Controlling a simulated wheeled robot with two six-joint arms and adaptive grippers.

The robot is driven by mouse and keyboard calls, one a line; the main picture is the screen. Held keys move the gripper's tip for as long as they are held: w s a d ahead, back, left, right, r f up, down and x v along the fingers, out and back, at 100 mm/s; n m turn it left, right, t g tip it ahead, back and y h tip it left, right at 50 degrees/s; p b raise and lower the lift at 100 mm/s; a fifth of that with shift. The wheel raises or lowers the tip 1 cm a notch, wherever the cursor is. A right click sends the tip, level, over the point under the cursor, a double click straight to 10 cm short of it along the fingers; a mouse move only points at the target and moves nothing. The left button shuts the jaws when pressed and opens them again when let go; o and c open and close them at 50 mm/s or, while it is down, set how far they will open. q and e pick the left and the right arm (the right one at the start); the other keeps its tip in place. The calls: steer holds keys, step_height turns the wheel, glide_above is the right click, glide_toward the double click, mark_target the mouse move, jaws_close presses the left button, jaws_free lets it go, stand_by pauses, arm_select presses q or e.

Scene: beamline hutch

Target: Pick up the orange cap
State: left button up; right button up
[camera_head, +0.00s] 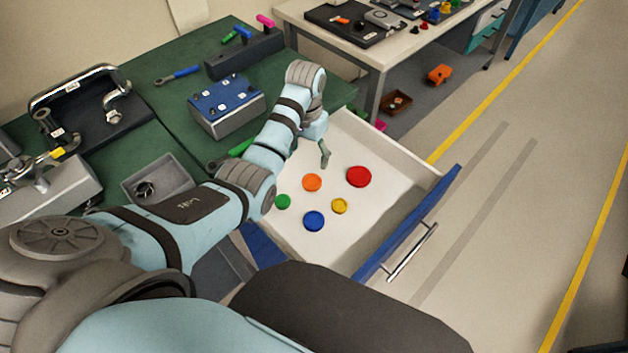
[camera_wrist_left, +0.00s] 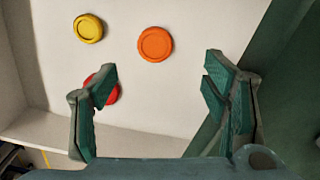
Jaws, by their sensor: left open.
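The orange cap (camera_head: 312,182) lies flat on the white floor of an open drawer (camera_head: 387,220). It also shows in the left wrist view (camera_wrist_left: 155,44), beyond my fingertips and roughly between their lines. My left gripper (camera_head: 324,153) hangs over the drawer's back part, just behind the orange cap and apart from it. In the left wrist view the two green-padded fingers (camera_wrist_left: 160,82) are spread wide with nothing between them. The left finger partly covers the red cap (camera_wrist_left: 112,95). My right gripper is not in view.
Around the orange cap lie a red cap (camera_head: 359,176), a yellow cap (camera_head: 340,206), a blue cap (camera_head: 314,221) and a green cap (camera_head: 283,201). The drawer has raised walls and a blue front (camera_head: 410,225). A green worktop with a blue-topped box (camera_head: 226,106) stands behind.

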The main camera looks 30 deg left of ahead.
arm_select(q)
steer(key=b, duration=0.1)
glide_above(312, 181)
steer(key=s, duration=0.1)
steer(key=f, duration=0.4)
steer(key=shift+s+a+f, duration=0.1)
steer(key=shift+a, duration=0.1)
steer(key=f+b, duration=0.1)
steer(key=f, duration=0.2)
steer(key=w+f+b, duration=0.1)
steer(key=f, duration=0.2)
steer(key=shift+w+d, duration=0.2)
steer(key=shift+f+b, duration=0.25)
steer(key=shift+b, duration=0.05)
steer(key=shift+s+r, duration=0.15)
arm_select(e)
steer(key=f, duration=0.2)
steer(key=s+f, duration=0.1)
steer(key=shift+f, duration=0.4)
arm_select(q)
steer(key=c, duration=0.8)
